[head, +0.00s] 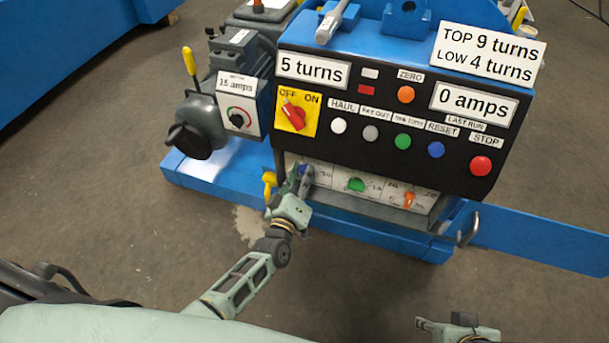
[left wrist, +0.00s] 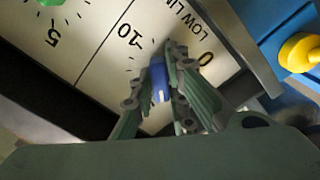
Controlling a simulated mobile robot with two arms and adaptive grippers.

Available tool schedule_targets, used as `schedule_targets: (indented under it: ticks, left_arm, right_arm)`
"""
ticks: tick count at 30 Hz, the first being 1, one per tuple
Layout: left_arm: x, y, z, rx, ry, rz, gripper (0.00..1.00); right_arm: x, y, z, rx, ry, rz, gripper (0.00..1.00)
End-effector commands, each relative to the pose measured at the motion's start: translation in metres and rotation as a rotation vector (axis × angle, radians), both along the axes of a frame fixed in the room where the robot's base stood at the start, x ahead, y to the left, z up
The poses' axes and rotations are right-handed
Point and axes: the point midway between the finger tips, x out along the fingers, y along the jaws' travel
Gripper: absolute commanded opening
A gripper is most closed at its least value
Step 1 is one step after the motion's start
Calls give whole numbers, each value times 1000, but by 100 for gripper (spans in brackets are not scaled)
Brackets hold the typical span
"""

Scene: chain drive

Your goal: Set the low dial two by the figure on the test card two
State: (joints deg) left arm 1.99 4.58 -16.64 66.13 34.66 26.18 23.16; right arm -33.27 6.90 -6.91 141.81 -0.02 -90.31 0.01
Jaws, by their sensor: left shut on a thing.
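The white card (head: 488,54) at the upper right of the panel reads TOP 9 turns, LOW 4 turns. The low dial (left wrist: 135,60) is a white face lettered LOW LIM, with 0 and 10 legible. Its blue knob (left wrist: 158,82) has a white mark on its side. My left gripper (head: 303,178) is at the left end of the dial strip under the black panel. In the left wrist view its fingers (left wrist: 165,70) are shut on the blue knob and partly cover the scale. My right gripper (head: 447,328) is at the bottom edge, partly cut off.
The black panel (head: 375,160) carries a red OFF/ON switch (head: 292,114), several buttons, and displays reading 5 turns (head: 312,70) and 0 amps (head: 474,102). Green (head: 356,185) and orange (head: 408,199) knobs sit right of my left gripper. A yellow knob (left wrist: 300,52) is close by.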

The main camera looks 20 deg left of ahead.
Motion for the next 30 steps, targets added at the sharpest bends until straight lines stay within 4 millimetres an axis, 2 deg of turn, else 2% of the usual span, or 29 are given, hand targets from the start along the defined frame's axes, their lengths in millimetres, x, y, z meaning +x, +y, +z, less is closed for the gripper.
schedule_targets:
  ticks: [6,7,13,23,26,30]
  left_arm:
    - [-1,-1,-2,-2,4,-1,0]
    - [-1,-1,-2,-2,4,-1,17]
    - [-1,0,-1,-2,2,-1,33]
    - [-3,0,-1,-2,1,0,33]
    - [-12,0,-2,-2,3,0,33]
    - [-37,1,-2,-3,4,0,33]
  right_arm:
    - [0,0,0,0,0,0,40]
    - [0,0,0,0,0,0,40]
    - [0,0,-1,0,0,0,40]
    - [2,0,-1,2,-4,-1,40]
    - [2,0,0,2,-3,-1,40]
    - [1,0,0,1,-2,-1,40]
